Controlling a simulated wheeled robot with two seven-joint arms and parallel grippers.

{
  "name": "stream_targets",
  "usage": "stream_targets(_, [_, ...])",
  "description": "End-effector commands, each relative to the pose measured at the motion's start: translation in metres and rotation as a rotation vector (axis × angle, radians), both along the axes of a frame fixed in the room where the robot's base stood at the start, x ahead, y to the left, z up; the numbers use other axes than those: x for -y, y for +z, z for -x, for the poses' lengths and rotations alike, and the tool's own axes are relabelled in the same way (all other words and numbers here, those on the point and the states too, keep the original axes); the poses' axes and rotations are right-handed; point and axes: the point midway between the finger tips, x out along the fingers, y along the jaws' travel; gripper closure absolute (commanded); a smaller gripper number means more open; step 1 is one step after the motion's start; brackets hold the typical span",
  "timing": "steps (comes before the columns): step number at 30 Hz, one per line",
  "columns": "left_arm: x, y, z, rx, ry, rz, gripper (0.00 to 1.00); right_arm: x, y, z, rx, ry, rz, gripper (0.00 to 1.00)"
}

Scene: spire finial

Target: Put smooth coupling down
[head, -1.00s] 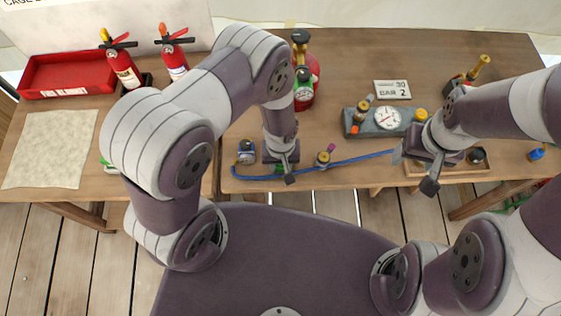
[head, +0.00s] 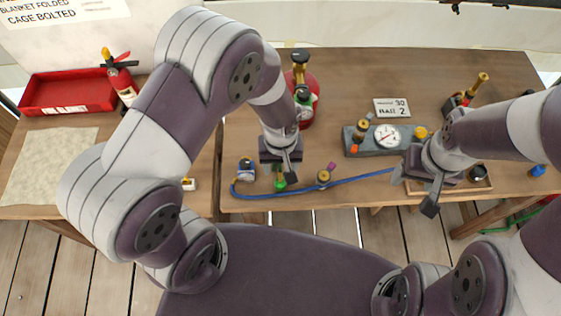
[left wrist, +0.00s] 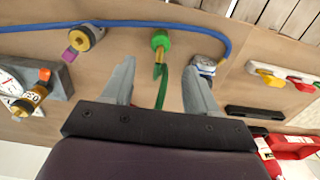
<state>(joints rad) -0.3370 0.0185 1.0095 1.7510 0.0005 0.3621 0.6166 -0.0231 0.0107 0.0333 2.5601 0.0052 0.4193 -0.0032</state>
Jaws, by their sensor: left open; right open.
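My left gripper (head: 286,170) is open over the front edge of the wooden table. In the left wrist view its fingers (left wrist: 158,75) are apart, with a green fitting with a brass tip (left wrist: 160,40) beyond the gap between them. The fitting also shows below the gripper in the head view (head: 280,184), partly hidden. A brass coupling with a purple end (head: 324,177) lies to its right, and a blue-and-white fitting (head: 246,170) to its left. I cannot tell which is the smooth coupling. My right gripper (head: 415,190) is open and empty by a wooden tray.
A blue hose (head: 350,181) runs along the front edge. A gauge block (head: 366,141) stands behind it, near a red extinguisher (head: 305,110). The wooden tray (head: 480,186) holds a dark part. A red tray (head: 64,92) is at the far left.

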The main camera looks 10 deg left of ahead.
Motion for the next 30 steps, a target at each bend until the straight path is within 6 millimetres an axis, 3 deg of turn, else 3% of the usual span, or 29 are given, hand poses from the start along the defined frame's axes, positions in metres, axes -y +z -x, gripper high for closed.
stream_targets(5, [-0.013,0.035,-0.004,0.019,-0.034,0.005,0.41,0.0,-0.001,0.0,0.0,0.0,0.0,0.37])
stream_targets(9, [-0.052,0.091,0.003,0.068,-0.153,0.006,0.41,0.0,-0.001,0.0,0.0,0.0,0.0,0.37])
stream_targets(13, [-0.079,0.122,0.023,0.103,-0.251,-0.006,0.41,0.0,-0.001,0.0,0.0,0.0,0.0,0.37])
stream_targets(18, [-0.089,0.131,0.034,0.117,-0.302,-0.014,0.41,0.0,-0.001,0.0,0.0,0.0,0.0,0.37])
stream_targets(30, [-0.089,0.131,0.034,0.117,-0.302,-0.013,0.41,0.0,-0.001,0.0,0.0,0.0,0.0,0.37])
